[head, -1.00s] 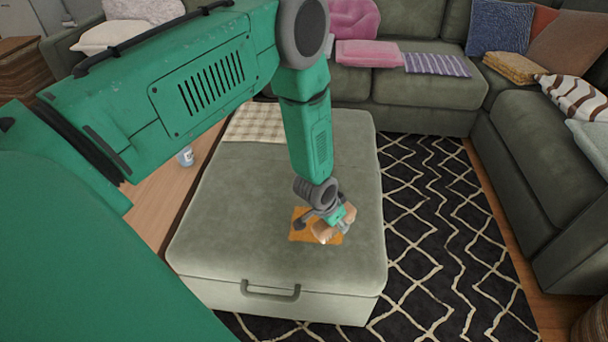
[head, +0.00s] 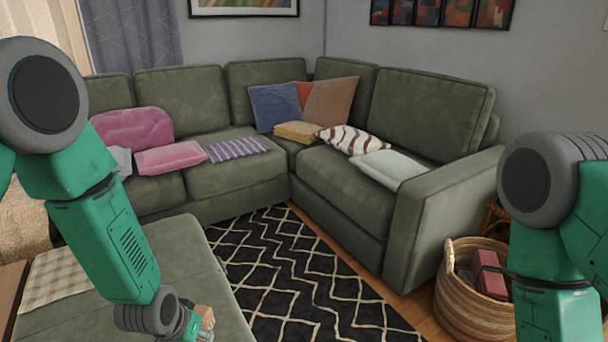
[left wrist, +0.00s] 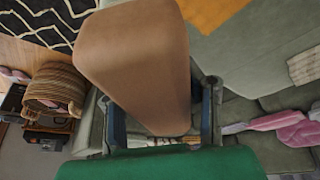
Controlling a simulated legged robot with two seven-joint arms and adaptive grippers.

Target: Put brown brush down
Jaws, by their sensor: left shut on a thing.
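The brown brush (left wrist: 135,60) fills the upper middle of the left wrist view, a smooth tan-brown block. My left gripper (left wrist: 163,105) is shut on it, one finger on each side. In the head view, the brush (head: 206,315) shows only as a small tan piece at the bottom, beside my left gripper (head: 192,328), over the green ottoman (head: 180,250). Its lower part is cut off by the frame edge. My right arm stands at the right of the head view, but its gripper is out of sight.
An orange cloth (left wrist: 208,12) lies on the ottoman. A wicker basket (head: 465,312), also in the left wrist view (left wrist: 55,85), stands on the floor by the green sectional (head: 345,195). A black patterned rug (head: 300,275) is clear. A checkered cloth (head: 55,278) lies on the ottoman.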

